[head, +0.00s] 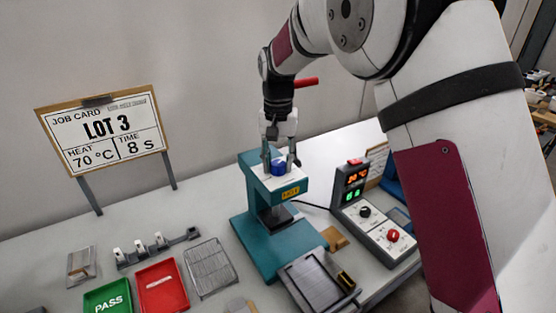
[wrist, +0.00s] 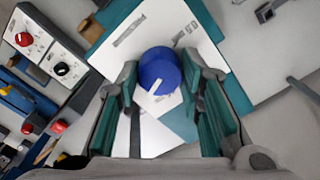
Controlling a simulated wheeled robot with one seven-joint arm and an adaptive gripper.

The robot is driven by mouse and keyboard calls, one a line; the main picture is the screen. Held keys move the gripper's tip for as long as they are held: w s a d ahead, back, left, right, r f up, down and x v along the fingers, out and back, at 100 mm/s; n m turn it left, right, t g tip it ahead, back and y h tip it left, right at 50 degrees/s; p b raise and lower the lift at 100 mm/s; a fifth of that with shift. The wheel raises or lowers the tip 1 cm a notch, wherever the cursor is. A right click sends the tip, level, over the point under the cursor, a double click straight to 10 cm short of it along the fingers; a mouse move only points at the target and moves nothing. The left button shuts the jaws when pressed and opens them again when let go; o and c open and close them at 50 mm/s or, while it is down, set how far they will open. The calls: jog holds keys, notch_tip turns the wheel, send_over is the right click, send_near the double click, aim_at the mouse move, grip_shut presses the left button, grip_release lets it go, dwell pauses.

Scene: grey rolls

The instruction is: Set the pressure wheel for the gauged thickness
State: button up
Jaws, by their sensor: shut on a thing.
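The blue pressure wheel (head: 278,168) sits on the white top plate of the teal press (head: 252,222). My gripper (head: 281,158) points down at it, with one finger on each side. In the wrist view the wheel (wrist: 159,66) shows as a round blue knob with a white pointer line toward the lower left, between the two teal-padded fingers of my gripper (wrist: 160,78). The plate around it carries printed marks too small and partly hidden to read. My gripper is shut on the wheel.
A control box (head: 372,222) with lit displays, a black knob and a red knob stands right of the press. A job card (head: 104,132) reads LOT 3, 70 °C, 8 s. A green PASS tray (head: 108,297), red tray (head: 161,287) and wire rack (head: 210,268) lie left.

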aim_at(278, 163)
jog(key=m+p, duration=0.1)
jog(key=m, duration=0.5)
jog(key=shift+m, duration=0.3)
dwell(0.4)
jog(key=o, duration=1.2)
jog(key=shift+r, duration=0.1)
notch_tip(278, 163, up, 12)
jog(key=shift+f, duration=0.1)
